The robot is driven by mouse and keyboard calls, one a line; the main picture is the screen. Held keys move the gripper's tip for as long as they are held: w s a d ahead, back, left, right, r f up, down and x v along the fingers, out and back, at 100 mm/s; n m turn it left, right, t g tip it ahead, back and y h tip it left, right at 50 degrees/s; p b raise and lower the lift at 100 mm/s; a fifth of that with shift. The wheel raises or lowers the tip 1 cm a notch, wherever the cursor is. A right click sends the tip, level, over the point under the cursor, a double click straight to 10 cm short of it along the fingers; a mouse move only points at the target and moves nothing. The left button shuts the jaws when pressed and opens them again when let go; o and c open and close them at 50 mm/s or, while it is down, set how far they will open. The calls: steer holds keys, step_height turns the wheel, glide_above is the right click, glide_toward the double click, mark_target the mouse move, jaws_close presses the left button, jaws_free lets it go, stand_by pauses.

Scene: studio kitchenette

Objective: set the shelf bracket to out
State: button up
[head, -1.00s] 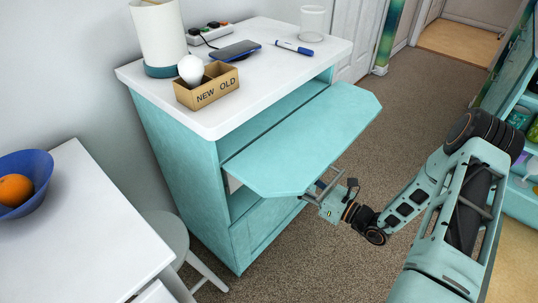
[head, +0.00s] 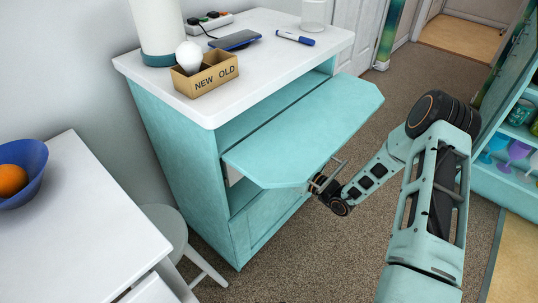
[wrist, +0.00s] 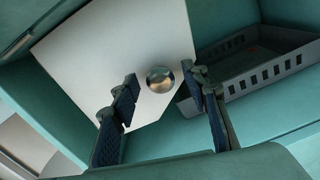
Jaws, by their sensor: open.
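The teal fold-out shelf (head: 300,140) sticks out level from the cabinet in the head view. In the wrist view a pale flat panel with a round metal knob (wrist: 160,79) shows beneath teal surfaces; this panel (wrist: 115,50) looks like the shelf bracket. I cannot tell how far out it stands. My gripper (wrist: 161,92) is open, its two dark-padded fingers on either side of the knob in the picture. I cannot tell whether they touch it.
A grey slotted basket (wrist: 255,75) stands inside the cabinet, right of the panel. The white cabinet top (head: 270,75) holds a cardboard box (head: 205,75), a phone and a marker. A stool (head: 170,230) stands at left. Carpet (head: 290,245) is clear in front.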

steer(key=shift+c, duration=0.3)
jaws_close()
